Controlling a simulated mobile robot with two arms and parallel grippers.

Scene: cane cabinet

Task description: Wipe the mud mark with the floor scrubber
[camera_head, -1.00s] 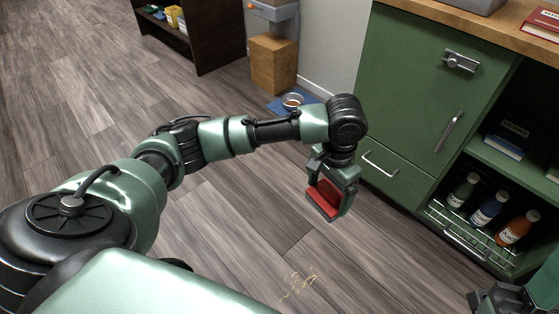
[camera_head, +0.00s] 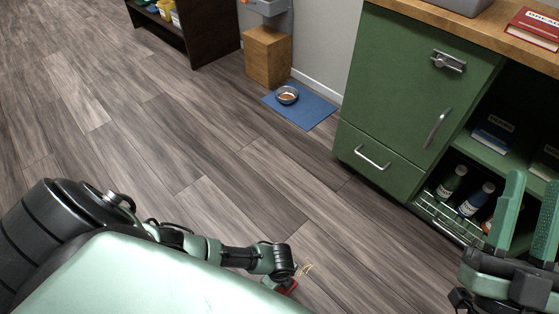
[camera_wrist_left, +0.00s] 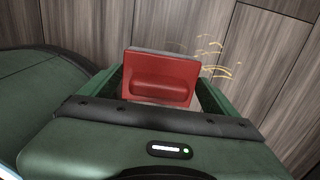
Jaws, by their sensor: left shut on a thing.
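The floor scrubber, a red block (camera_wrist_left: 160,78) with a grey edge, sits between the fingers of my left gripper (camera_wrist_left: 158,88), which is shut on it. In the head view only a small red part of the scrubber (camera_head: 289,286) shows beneath my left wrist. The mud mark (camera_wrist_left: 212,60), thin yellowish-brown strokes on the floor, lies just right of the scrubber in the wrist view. In the head view the mark (camera_head: 306,268) is partly hidden by my left wrist. I cannot tell whether the scrubber touches the floor. My right gripper (camera_head: 533,188) is open and empty, fingers pointing up.
A green cabinet (camera_head: 405,95) with a drawer, open shelves and a wire basket (camera_head: 440,213) of bottles stands at right. A blue mat (camera_head: 309,110) with a bowl (camera_head: 287,94) lies beside a wooden block (camera_head: 268,61). The plank floor in the middle is clear.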

